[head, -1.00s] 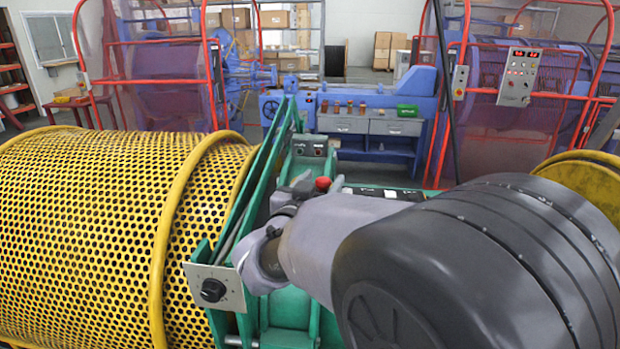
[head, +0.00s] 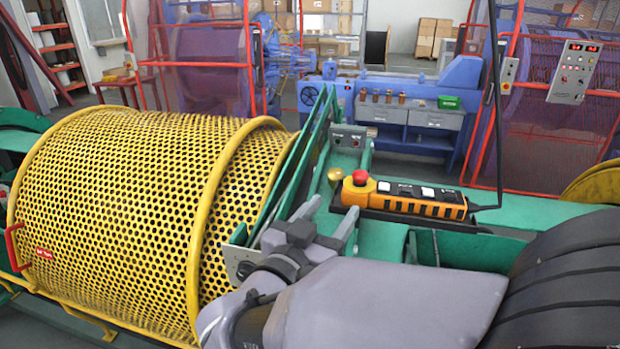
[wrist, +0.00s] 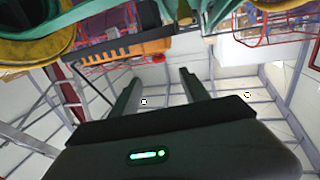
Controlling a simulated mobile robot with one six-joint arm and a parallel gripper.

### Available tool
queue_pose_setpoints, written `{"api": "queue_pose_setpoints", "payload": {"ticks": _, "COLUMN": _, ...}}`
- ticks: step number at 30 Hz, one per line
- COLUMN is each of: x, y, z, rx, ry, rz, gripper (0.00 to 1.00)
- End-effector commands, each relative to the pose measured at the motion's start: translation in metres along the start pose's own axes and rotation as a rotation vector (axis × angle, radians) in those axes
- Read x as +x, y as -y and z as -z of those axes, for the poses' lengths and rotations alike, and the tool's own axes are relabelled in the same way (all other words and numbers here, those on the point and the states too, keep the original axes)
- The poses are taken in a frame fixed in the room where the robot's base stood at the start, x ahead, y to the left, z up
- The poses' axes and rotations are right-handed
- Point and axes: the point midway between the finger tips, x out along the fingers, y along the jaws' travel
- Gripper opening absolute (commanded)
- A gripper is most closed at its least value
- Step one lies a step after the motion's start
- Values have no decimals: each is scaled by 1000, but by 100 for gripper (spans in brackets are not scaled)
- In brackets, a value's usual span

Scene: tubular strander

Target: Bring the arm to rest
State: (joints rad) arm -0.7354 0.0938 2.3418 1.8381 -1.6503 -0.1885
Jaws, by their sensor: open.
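My gripper (head: 328,217) is in the lower middle of the head view, at the end of my grey arm. Its two fingers are spread apart and nothing is between them. It is in front of the orange pendant control (head: 410,197) with a red button, which rests on the green machine frame (head: 385,242). In the wrist view the open fingers (wrist: 157,76) point up the picture towards the pendant (wrist: 127,50) and the green frame, with white walls or ceiling behind.
A yellow perforated drum guard (head: 130,190) fills the left. A grey switch box (head: 346,137) stands on the green frame behind my gripper. Further back are a blue workbench (head: 412,120), red-framed guards and a grey control panel (head: 572,71). Cardboard boxes are at the far wall.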

Motion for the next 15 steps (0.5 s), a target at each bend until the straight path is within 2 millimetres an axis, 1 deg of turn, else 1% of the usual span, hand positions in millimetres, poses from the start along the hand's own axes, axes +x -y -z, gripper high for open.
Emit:
{"api": "queue_pose_setpoints", "payload": {"ticks": 1, "x": -10, "y": 1, "z": 1, "rx": 0, "ry": 0, "rz": 4, "gripper": 54}}
{"api": "queue_pose_setpoints", "payload": {"ticks": 3, "x": -20, "y": 1, "z": 0, "rx": 0, "ry": 1, "rz": 2, "gripper": 54}}
{"api": "queue_pose_setpoints", "payload": {"ticks": 6, "x": -28, "y": 0, "z": 0, "rx": 1, "ry": 1, "rz": 0, "gripper": 54}}
{"api": "queue_pose_setpoints", "payload": {"ticks": 15, "x": -28, "y": 0, "z": 0, "rx": 6, "ry": 3, "rz": 1, "gripper": 54}}
